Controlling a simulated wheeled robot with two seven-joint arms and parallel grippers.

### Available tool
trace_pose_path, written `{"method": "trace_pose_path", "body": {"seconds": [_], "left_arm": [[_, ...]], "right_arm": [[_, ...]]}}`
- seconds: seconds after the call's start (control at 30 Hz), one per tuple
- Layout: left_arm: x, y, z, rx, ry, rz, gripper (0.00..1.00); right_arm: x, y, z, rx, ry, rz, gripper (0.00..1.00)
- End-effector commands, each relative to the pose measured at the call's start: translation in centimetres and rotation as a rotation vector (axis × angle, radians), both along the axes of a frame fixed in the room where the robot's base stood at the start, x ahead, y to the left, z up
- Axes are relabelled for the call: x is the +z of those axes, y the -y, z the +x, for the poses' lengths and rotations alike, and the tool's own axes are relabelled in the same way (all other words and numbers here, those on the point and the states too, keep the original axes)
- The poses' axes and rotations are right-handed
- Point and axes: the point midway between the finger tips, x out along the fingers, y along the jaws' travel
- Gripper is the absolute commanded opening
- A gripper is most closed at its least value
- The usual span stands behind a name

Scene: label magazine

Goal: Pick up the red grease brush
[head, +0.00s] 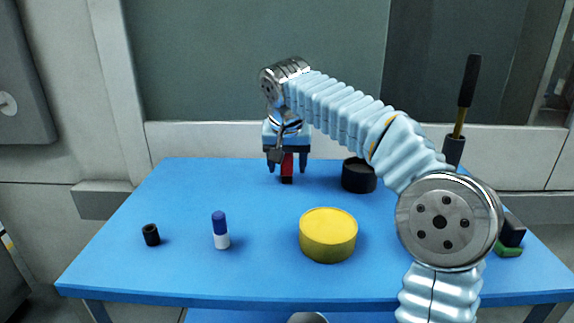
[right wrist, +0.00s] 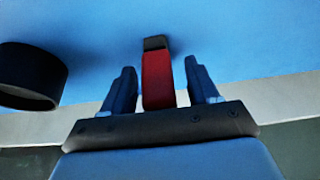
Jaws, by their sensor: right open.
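The red grease brush (head: 287,166) stands at the back of the blue table, with a red body and a dark end. It also shows in the right wrist view (right wrist: 157,80), between the two fingers. My right gripper (head: 286,168) is open, pointing down over the brush with one finger on each side. In the right wrist view the gripper (right wrist: 160,85) shows a gap between each finger and the brush. My left gripper is not in view.
A black round container (head: 359,176) stands close to the right of the brush. A yellow cylinder (head: 328,236), a blue-and-white tube (head: 220,230) and a small black cylinder (head: 151,235) stand nearer the front of the blue table (head: 180,277). A dark-handled tool (head: 467,82) stands upright at right.

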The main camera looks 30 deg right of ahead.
Motion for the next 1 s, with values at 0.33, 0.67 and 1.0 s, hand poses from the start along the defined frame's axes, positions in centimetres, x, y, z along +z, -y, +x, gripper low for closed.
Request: {"method": "trace_pose_path", "body": {"seconds": [0.33,0.67,1.0], "left_arm": [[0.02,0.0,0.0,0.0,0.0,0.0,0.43],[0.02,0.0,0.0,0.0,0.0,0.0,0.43],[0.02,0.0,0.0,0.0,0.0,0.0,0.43]], "right_arm": [[-0.42,0.09,0.17,-0.001,0.002,0.001,0.49],[-0.38,0.09,0.17,0.0,0.001,0.0,0.04],[0.34,0.06,0.21,0.0,0.002,0.0,0.03]]}}
